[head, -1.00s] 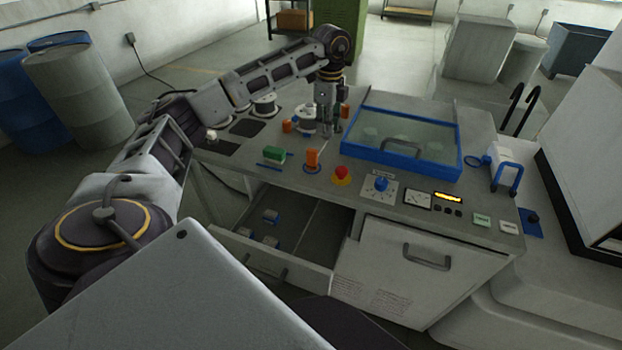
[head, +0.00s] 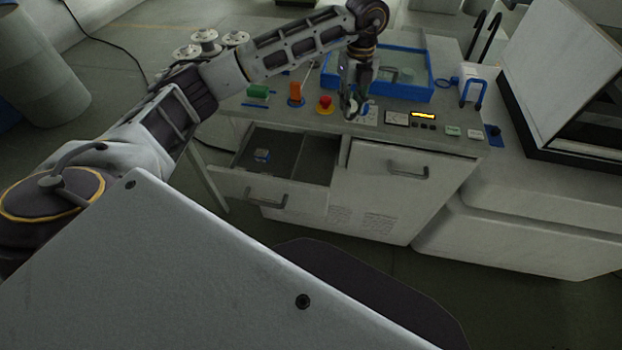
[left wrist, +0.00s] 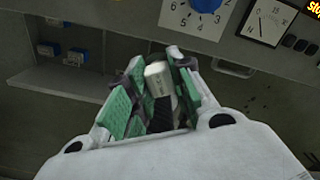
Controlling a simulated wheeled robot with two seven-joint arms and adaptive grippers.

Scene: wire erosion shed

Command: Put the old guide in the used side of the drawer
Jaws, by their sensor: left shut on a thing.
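My left gripper (head: 352,108) hangs over the front edge of the machine top, in front of the dial panel. In the left wrist view its green-padded fingers (left wrist: 150,100) are shut on a small pale block with a dark part, which I take as the old guide (left wrist: 156,72). The open drawer (head: 250,187) is below and to the left of the gripper. A divider splits it into two compartments. The left one holds small blue-and-grey pieces (head: 262,154); the right one looks empty. I see no readable label for the used side. My right gripper is out of view.
A red button (head: 325,104), an orange part (head: 295,91) and a green block (head: 257,91) stand along the machine top. A blue-framed tank (head: 405,94) is behind the gripper. A closed cabinet door with a handle (head: 408,171) is right of the drawer.

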